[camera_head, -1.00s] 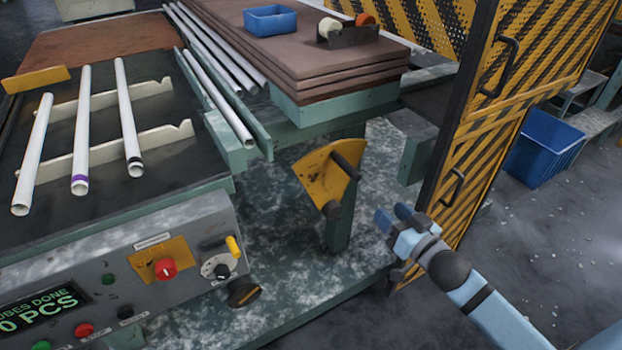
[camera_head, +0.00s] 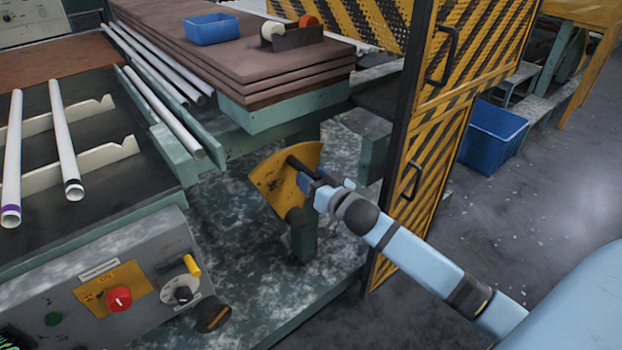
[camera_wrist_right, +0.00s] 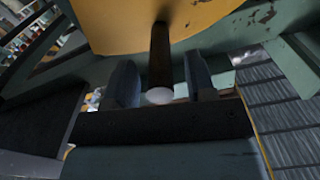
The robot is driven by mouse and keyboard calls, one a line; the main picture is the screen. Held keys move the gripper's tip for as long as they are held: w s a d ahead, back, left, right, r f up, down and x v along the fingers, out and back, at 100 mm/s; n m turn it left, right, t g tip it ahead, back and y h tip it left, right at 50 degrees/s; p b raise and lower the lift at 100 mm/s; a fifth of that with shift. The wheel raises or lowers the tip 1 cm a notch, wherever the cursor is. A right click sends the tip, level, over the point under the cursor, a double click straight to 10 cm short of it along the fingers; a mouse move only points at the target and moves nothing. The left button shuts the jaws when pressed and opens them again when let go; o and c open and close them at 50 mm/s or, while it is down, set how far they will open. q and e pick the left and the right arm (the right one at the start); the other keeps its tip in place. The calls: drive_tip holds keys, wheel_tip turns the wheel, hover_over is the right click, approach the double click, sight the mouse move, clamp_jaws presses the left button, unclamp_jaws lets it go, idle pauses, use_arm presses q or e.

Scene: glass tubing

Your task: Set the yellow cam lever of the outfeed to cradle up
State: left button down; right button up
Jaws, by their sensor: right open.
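The yellow cam lever (camera_head: 270,185) is a yellow fan-shaped plate with a dark rod handle, on a green post (camera_head: 303,240) beside the outfeed. In the right wrist view its plate (camera_wrist_right: 140,22) fills the top and the dark handle (camera_wrist_right: 160,55) points toward me, with a pale end. My right gripper (camera_head: 313,183) is at the handle; in the wrist view its open fingers (camera_wrist_right: 160,82) stand on either side of the handle. I cannot tell whether either finger touches it. My left gripper is not in view.
A control box (camera_head: 110,280) with knobs is at the lower left. White tubes (camera_head: 65,140) lie on racks. A blue bin (camera_head: 493,137) is on the floor behind the door.

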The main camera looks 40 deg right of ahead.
drive_tip(key=shift+w, duration=0.35)
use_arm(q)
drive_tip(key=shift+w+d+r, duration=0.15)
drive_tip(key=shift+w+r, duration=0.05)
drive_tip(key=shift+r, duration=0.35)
use_arm(e)
drive_tip(key=shift+c, duration=0.3)
